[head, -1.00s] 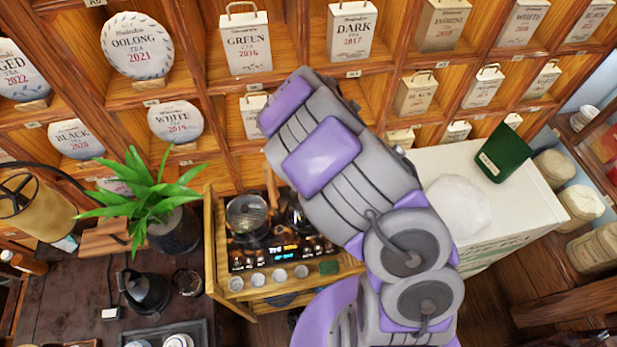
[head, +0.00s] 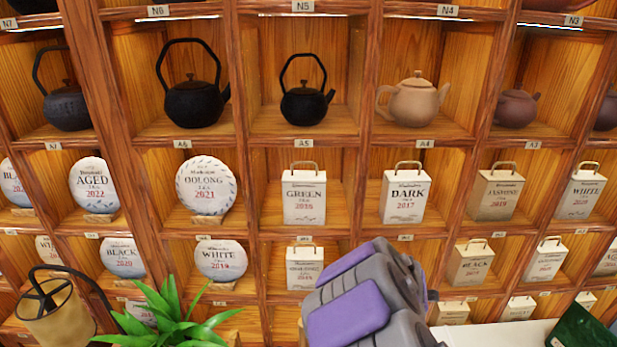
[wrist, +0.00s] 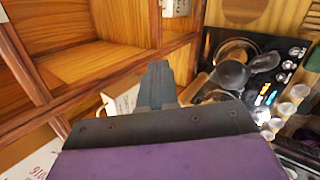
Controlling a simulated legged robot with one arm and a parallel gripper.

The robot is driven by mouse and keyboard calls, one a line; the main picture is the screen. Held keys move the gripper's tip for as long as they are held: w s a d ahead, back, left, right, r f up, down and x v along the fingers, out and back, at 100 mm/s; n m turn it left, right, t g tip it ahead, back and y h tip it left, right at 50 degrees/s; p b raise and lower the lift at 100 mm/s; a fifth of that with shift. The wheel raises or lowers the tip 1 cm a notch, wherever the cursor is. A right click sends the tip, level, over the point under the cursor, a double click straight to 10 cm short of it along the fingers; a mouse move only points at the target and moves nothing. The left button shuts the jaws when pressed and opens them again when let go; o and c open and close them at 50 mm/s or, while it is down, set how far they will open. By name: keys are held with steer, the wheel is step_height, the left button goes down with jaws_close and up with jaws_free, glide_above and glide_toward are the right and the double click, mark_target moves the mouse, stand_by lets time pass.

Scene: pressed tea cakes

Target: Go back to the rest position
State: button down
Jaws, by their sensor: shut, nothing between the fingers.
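My gripper (wrist: 157,72) shows in the wrist view with its dark fingers together and nothing between them. It points toward the wooden shelf, left of the stove unit. In the head view only my grey and purple arm shows at the bottom, in front of the lower shelf cells; the fingertips are hidden there.
A wooden shelf holds teapots (head: 192,102), round tea cakes (head: 205,186) and tea boxes (head: 304,196). The stove unit (wrist: 262,95) with pots and cups is at right in the wrist view. A green container (head: 582,330) is at lower right.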

steer(key=s+d+r+m+t+h+b, duration=0.1)
steer(key=d+r+m+h+b, duration=0.25)
steer(key=d+m, duration=0.2)
steer(key=s+d+m+g+h+b, duration=0.1)
steer(key=s+d+m+g+b, duration=0.2)
steer(key=s, duration=0.4)
steer(key=s+d+m+h+b, duration=0.1)
steer(key=s+d+m+b, duration=0.15)
steer(key=s+m, duration=0.4)
steer(key=s+a+f+m+g+y+b, duration=0.2)
steer(key=s+a, duration=0.6)
steer(key=s, duration=0.4)
steer(key=s+a+f+m+g+y+b, duration=0.2)
steer(key=s+a+f+g+y+b, duration=0.2)
steer(key=s+a+f+b, duration=0.3)
steer(key=s+a+f+g, duration=0.1)
steer(key=s+a+f, duration=0.1)
steer(key=s, duration=0.3)
steer(key=shift+s+m, duration=0.15)
steer(key=shift+m, duration=0.15)
steer(key=shift+y, duration=0.25)
